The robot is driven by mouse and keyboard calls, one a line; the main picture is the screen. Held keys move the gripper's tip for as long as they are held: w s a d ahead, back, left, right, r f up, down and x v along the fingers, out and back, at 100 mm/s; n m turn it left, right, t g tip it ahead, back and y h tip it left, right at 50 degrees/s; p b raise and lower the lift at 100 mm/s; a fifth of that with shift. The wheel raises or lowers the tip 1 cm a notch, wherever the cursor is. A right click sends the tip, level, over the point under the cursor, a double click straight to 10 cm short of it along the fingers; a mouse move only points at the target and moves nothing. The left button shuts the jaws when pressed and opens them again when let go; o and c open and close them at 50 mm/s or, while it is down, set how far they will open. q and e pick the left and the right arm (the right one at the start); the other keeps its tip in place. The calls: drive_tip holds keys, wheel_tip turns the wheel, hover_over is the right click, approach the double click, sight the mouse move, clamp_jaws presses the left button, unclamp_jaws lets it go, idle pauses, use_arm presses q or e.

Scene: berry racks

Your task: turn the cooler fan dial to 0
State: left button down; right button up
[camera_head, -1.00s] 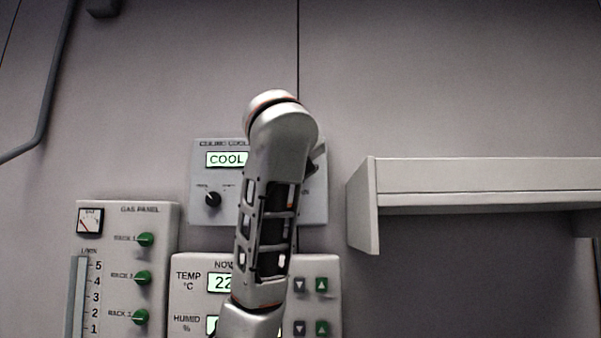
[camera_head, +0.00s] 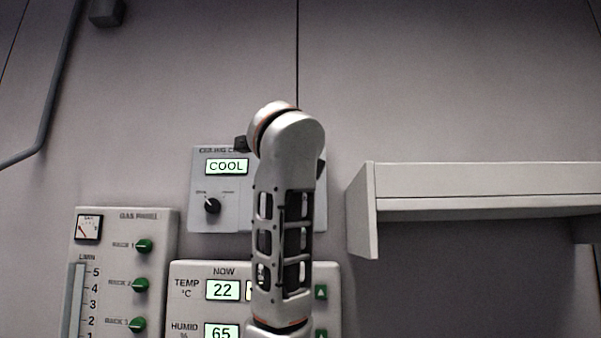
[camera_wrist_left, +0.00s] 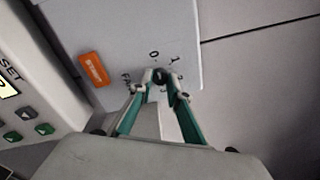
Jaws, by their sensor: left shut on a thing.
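The cooler panel (camera_head: 231,218) is a pale box on the wall with a lit COOL display (camera_head: 227,166) and a small black knob (camera_head: 212,205) at its left. My left arm covers its right part in the head view, hiding the fan dial and my left gripper. In the left wrist view, the dark fan dial (camera_wrist_left: 160,76) sits between the fingertips of my left gripper (camera_wrist_left: 160,82), which is shut on it. Printed marks, including a 0 and a 1, stand around the dial; its pointer is not clear. My right gripper is not in view.
An orange button (camera_wrist_left: 92,69) is on the panel near the dial. Below are a climate panel (camera_head: 197,310) and, lower left, a gas panel (camera_head: 114,262) with green knobs. A pale shelf (camera_head: 480,182) juts out at right.

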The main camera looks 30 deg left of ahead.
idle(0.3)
use_arm(q)
drive_tip(key=c, duration=1.9)
unclamp_jaws()
drive_tip(key=v, duration=1.2)
drive_tip(key=shift+a, duration=0.1)
